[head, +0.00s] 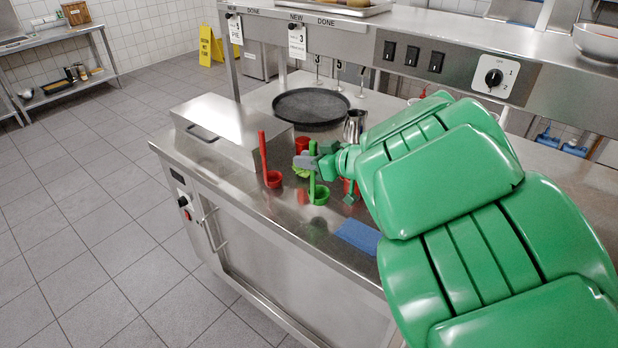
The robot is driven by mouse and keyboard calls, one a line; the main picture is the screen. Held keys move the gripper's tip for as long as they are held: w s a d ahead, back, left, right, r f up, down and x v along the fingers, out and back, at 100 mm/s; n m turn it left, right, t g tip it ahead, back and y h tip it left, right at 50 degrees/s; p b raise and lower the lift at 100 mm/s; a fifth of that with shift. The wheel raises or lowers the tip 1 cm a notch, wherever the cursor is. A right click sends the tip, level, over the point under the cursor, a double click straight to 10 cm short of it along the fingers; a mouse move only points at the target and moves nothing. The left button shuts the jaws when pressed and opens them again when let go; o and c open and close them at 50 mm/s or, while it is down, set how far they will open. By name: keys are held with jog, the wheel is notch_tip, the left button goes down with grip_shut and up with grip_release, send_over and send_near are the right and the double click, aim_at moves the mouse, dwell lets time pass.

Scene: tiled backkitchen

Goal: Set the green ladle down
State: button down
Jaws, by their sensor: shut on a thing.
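The green ladle (319,194) is upright over the steel counter, handle up and bowl down. My gripper (310,161) is shut on its handle from the right. The bowl is close to the counter top, with its reflection just below; I cannot tell whether it touches. A red ladle (273,179) stands upright just left of it, a small gap apart. My green arm comes in from the right and hides part of the counter (285,205).
A steel box with a handle (222,125) sits at the left. A black round tray (311,104) and a metal jug (354,124) are behind. A blue cloth (358,237) lies near the front edge. A red container (301,145) is behind my gripper. An upper shelf (440,58) overhangs the back.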

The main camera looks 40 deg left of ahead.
jog(key=shift+f, duration=2.1)
jog(key=c, duration=1.1)
grip_release()
jog(key=shift+o, duration=0.2)
jog(key=v, duration=1.2)
